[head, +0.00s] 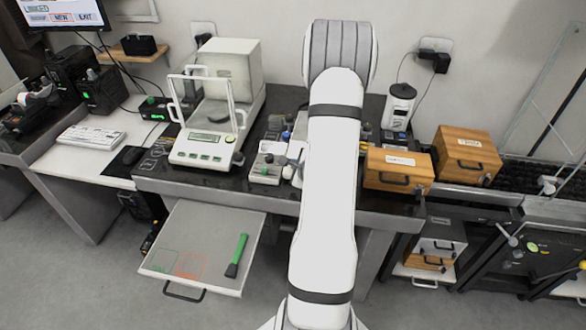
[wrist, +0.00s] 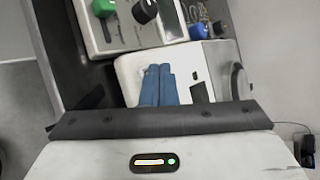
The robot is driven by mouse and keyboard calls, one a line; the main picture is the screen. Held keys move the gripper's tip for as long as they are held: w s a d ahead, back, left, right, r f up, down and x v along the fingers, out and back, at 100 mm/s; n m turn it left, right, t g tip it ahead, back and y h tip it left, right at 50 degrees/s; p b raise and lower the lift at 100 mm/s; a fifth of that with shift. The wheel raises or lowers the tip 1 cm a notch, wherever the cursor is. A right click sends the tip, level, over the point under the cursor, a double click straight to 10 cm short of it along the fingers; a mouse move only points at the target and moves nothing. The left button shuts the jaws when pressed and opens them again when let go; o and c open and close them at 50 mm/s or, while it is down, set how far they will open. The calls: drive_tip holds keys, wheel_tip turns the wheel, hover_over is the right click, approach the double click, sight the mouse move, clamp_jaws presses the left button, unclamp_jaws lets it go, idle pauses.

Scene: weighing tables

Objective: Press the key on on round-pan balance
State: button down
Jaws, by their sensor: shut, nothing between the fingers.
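My gripper (wrist: 157,72) shows in the wrist view as two blue fingers held together, shut and empty. The fingers are over a white device (wrist: 130,70), which looks like the round-pan balance. A dark display (wrist: 202,92) and a small dark mark, possibly a key, lie on it to the right of the fingers. A dark curved edge, perhaps the pan, shows at its right end. I cannot tell whether the fingertips touch the device. In the head view my arm hides the gripper and most of this device.
A balance with a glass draft shield (head: 205,140) stands left of my arm. A small box with green and black knobs (head: 266,168) is beside it, also in the wrist view (wrist: 120,25). Wooden boxes (head: 398,170) stand at right. An open drawer (head: 205,235) holds a green-handled brush.

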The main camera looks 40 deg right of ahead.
drive_tip(key=shift+f, duration=0.1)
idle(0.5)
drive_tip(key=shift+w+d+f, duration=0.1)
drive_tip(key=shift+f, duration=0.2)
drive_tip(key=shift+f+b, duration=0.4)
idle(0.5)
drive_tip(key=shift+r, duration=0.15)
drive_tip(key=shift+r+p, duration=0.65)
drive_tip(key=shift+r, duration=0.1)
drive_tip(key=r+p, duration=0.1)
drive_tip(key=a+r+p, duration=0.1)
drive_tip(key=r, duration=0.1)
drive_tip(key=s+r+p, duration=0.1)
drive_tip(key=shift+a+r+p, duration=0.15)
drive_tip(key=shift+r+p, duration=0.15)
drive_tip(key=shift+p, duration=0.1)
idle(0.8)
